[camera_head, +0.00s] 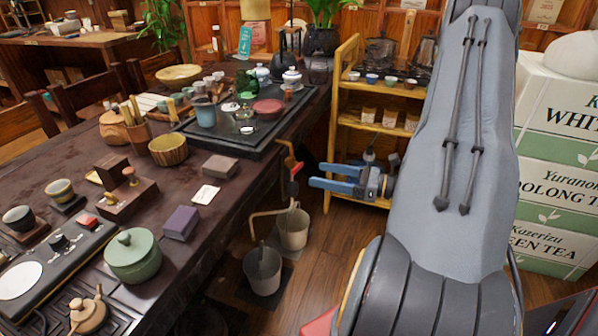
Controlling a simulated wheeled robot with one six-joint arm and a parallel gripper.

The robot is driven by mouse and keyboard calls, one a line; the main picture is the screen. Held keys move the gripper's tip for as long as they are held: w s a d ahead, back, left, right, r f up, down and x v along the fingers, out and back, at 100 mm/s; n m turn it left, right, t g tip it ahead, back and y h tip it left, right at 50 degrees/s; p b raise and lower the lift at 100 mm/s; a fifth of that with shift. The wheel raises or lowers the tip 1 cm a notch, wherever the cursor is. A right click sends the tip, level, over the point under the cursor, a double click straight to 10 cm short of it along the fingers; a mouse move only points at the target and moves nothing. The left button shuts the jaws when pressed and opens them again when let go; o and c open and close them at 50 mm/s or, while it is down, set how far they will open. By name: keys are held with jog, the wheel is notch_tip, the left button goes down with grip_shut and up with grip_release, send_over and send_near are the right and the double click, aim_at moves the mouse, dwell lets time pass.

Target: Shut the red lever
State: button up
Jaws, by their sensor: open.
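The small red lever (296,168) is on a pipe at the side of the dark table, above two grey buckets. My gripper (315,174) has blue fingers and points left toward the lever. Its fingers are apart with nothing between them. The fingertips are just right of the lever in the picture; I cannot tell the gap in depth. The lever's exact angle is too small to make out.
The dark tea table (165,262) with pots, bowls and a tea tray fills the left. The grey buckets (263,270) stand on the floor below the pipe. A wooden shelf (345,130) with cups is behind my gripper. Tea boxes (555,190) stand at right.

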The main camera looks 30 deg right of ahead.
aim_at(300, 167)
jog(key=shift+m+t+h, duration=0.3)
jog(key=shift+t, duration=0.1)
jog(key=x, duration=0.7)
jog(key=shift+w+d+f, duration=0.15)
jog(key=shift+w+d, duration=0.15)
jog(key=shift+d, duration=0.15)
jog(key=shift+c, duration=0.2)
